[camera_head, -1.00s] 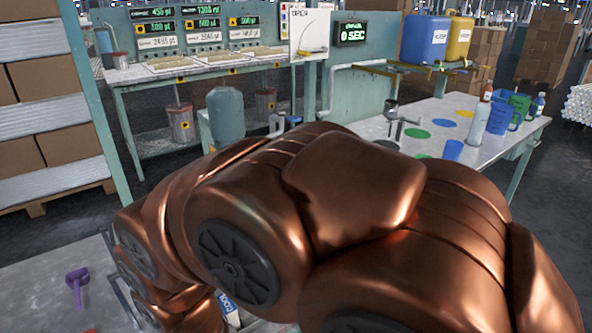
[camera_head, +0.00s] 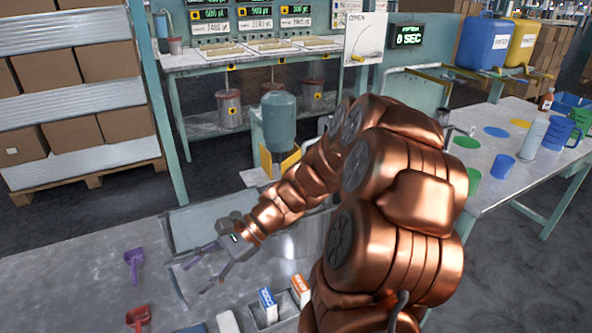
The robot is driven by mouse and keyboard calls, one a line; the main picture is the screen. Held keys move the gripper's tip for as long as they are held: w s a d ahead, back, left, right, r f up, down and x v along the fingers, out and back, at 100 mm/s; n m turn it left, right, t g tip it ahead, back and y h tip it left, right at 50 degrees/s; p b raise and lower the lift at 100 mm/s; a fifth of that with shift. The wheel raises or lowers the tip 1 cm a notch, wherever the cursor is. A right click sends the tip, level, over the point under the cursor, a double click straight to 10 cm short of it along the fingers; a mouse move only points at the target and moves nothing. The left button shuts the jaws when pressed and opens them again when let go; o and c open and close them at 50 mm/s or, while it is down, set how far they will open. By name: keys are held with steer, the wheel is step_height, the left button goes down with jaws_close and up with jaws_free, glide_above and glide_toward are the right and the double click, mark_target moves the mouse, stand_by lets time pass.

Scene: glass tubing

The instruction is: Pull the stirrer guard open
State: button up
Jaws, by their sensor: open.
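The stirrer has a teal rounded motor housing (camera_head: 279,118) that stands upright behind the near bench, with a yellow part below it. A metal vessel (camera_head: 292,243) below it is partly hidden by my arm.
A purple scoop (camera_head: 134,266) and a red scoop (camera_head: 138,318) lie on the near bench (camera_head: 75,280). Small boxes (camera_head: 268,304) stand at its front. A side table (camera_head: 500,165) with cups and bottles is at right. Shelves of cartons (camera_head: 90,76) stand at left.

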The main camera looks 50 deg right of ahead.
steer(key=w+d+m+t, duration=0.2)
steer(key=d+m+t, duration=0.1)
steer(key=d, duration=0.3)
steer(key=w+d+r+m+t+h+p, duration=0.1)
steer(key=w+d+m+t, duration=0.1)
steer(key=d, duration=0.4)
steer(key=w+d+r+m+t+p, duration=0.1)
steer(key=w+d+m+t, duration=0.1)
steer(key=d+m, duration=0.3)
steer(key=shift+w+d+r+t, duration=0.25)
steer(key=shift+d+t, duration=0.2)
steer(key=shift+t, duration=0.45)
steer(key=s+d+f+m+t+h+p, duration=0.1)
steer(key=s+d+m+t+h, duration=0.25)
steer(key=d, duration=0.65)
steer(key=s+d+f+m+t+h+p, duration=0.1)
steer(key=d+m+t+h+p, duration=0.1)
steer(key=d+m+h, duration=0.6)
steer(key=w+n+y, duration=0.1)
steer(key=w+y, duration=0.2)
steer(key=w, duration=0.4)
steer(key=shift+w+d+f+p, duration=0.15)
steer(key=shift+w+d+p, duration=0.1)
steer(key=shift+d+p, duration=0.15)
steer(key=shift+y, duration=0.25)
steer(key=shift+c, duration=0.4)
jaws_close()
